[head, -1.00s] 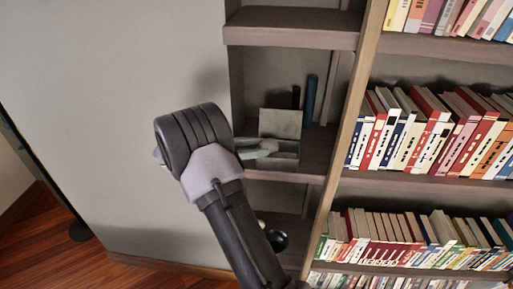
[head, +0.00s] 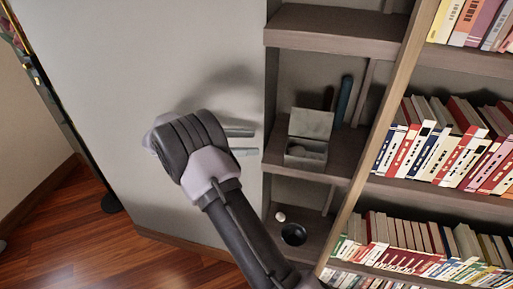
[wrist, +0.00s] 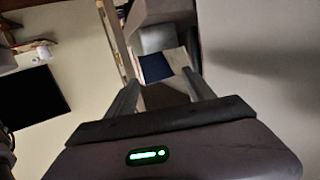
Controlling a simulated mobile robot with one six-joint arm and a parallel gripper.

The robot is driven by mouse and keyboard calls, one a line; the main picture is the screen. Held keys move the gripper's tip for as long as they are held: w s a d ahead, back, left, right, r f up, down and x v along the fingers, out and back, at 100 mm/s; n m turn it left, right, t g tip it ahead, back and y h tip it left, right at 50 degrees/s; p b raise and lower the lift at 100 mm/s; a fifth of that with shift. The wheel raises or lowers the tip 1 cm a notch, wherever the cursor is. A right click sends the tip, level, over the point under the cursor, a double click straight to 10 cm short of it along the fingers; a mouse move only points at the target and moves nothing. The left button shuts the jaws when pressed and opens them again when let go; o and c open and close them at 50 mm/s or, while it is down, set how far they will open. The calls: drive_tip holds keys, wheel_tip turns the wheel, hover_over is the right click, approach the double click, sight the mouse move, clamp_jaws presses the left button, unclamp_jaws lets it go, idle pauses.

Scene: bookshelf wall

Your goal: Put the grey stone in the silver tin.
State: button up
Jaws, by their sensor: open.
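The silver tin (head: 318,160) stands on the middle shelf of the narrow bay in the head view, with its lid raised at the back. A small grey rounded thing, which looks like the grey stone (head: 296,150), shows inside the tin. My gripper (head: 246,142) is left of the tin and apart from it, in front of the pale wall. Its two fingers are spread with nothing between them. In the wrist view, the open gripper (wrist: 160,78) is also empty. I cannot make out the stone there.
A blue upright thing (head: 343,100) and a darker one (head: 328,97) stand behind the tin. A white ball (head: 280,216) and a dark bowl (head: 294,234) are on the shelf below. Books (head: 420,140) fill the right bays. The wall on the left is clear.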

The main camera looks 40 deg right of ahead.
drive_tip(key=s+a+r+n+t+y, duration=0.2)
drive_tip(key=s+a+r+n+y, duration=0.15)
drive_tip(key=s+n, duration=0.2)
drive_tip(key=s+a+r+n+t+y, duration=0.2)
drive_tip(key=s+a+r+n+y, duration=0.15)
drive_tip(key=s, duration=0.25)
drive_tip(key=s+a+r+n+t+y, duration=0.1)
drive_tip(key=s+a+n+t+y, duration=0.45)
drive_tip(key=a, duration=0.35)
drive_tip(key=s+a+r+n+t+y, duration=0.1)
drive_tip(key=s+a+n+t+y, duration=0.35)
drive_tip(key=s+a, duration=0.35)
wheel_tip(320, 180, down, 10)
drive_tip(key=w+b, duration=0.1)
drive_tip(key=b, duration=0.9)
drive_tip(key=shift+a+f+g, duration=0.15)
drive_tip(key=shift+a+g, duration=0.25)
